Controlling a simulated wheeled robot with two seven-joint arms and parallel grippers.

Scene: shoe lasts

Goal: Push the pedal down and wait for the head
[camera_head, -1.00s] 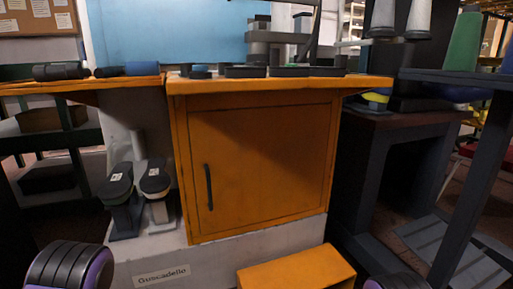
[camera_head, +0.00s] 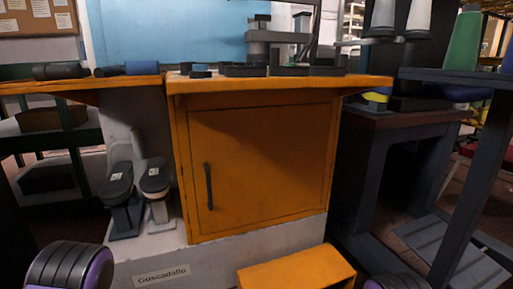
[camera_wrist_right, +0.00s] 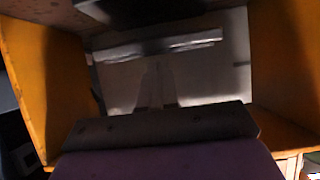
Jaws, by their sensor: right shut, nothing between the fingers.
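In the right wrist view, my right gripper (camera_wrist_right: 157,82) points into an orange-walled housing. The machine head (camera_head: 280,35) stands above the bench at the top. My left gripper is out of view.
An orange cabinet (camera_head: 258,165) with a dark handle fills the middle. Two upright devices with black oval tops (camera_head: 117,180) stand left of it. A dark table (camera_head: 400,125) with a ribbed plate near its foot is on the right. Small black trays lie on the bench top.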

